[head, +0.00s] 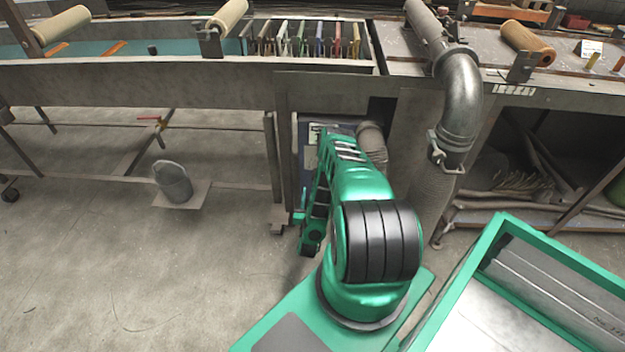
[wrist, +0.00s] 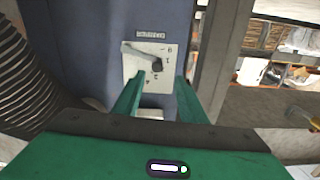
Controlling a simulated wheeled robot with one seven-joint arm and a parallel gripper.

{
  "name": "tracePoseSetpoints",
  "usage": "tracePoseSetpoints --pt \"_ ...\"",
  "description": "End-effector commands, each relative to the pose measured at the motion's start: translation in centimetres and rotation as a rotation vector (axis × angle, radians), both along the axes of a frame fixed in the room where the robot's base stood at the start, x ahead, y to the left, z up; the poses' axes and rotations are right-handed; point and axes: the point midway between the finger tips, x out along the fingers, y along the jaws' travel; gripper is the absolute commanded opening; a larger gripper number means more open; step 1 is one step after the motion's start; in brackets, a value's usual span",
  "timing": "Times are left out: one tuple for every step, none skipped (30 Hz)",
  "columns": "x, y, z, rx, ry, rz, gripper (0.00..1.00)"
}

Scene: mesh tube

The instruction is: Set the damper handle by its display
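The damper handle (wrist: 138,54) is a grey lever on a pale plate (wrist: 134,72) fixed to a blue-grey cabinet (wrist: 97,40) in the wrist view. It turns about a dark hub at the right and its free end points to the upper left. Small marks lie around the plate; they are too small to read surely. A small label or display (wrist: 150,35) sits above the plate, its characters unreadable. My gripper (wrist: 160,85) is open and empty, its two green fingers pointing toward the plate below the handle. In the head view my arm hides the handle.
A ribbed hose (wrist: 25,75) runs close on the left in the wrist view. A grey post (wrist: 222,55) stands on the right. In the head view, a metal duct (head: 460,95) rises beside my arm and a bucket (head: 173,182) hangs or stands at the left. Open floor lies at the left.

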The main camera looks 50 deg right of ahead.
Motion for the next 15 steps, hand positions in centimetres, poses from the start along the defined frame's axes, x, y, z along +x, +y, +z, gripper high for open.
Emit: tracePoseSetpoints --pt "0.3 -0.9 0.2 -0.004 -0.003 -0.004 0.38" --pt "0.6 -1.3 0.2 -0.003 -0.003 -0.006 0.38" --pt "1.0 -2.0 0.2 -0.003 -0.003 -0.007 0.38" --pt "1.3 -2.5 0.2 -0.004 -0.004 -0.008 0.38" --pt "1.6 -2.9 0.2 -0.002 -0.002 -0.009 0.38" --pt "2.0 -3.6 0.2 -0.003 -0.003 -0.01 0.38" --pt "2.3 -4.1 0.2 -0.003 -0.001 -0.011 0.38" --pt "2.6 -4.5 0.2 -0.004 -0.002 -0.012 0.38" --pt "3.1 -5.1 0.2 -0.003 -0.001 -0.012 0.38" --pt "3.4 -5.5 0.2 -0.004 -0.002 -0.013 0.38" --pt "3.7 -5.9 0.2 -0.003 -0.001 -0.013 0.38" --pt "4.1 -6.4 0.2 -0.002 -0.002 -0.013 0.38" --pt "4.3 -6.7 0.2 -0.003 -0.003 -0.013 0.38" --pt "4.6 -7.0 0.2 -0.002 -0.001 -0.013 0.38" --pt "4.9 -7.3 0.2 -0.002 -0.001 -0.013 0.38"
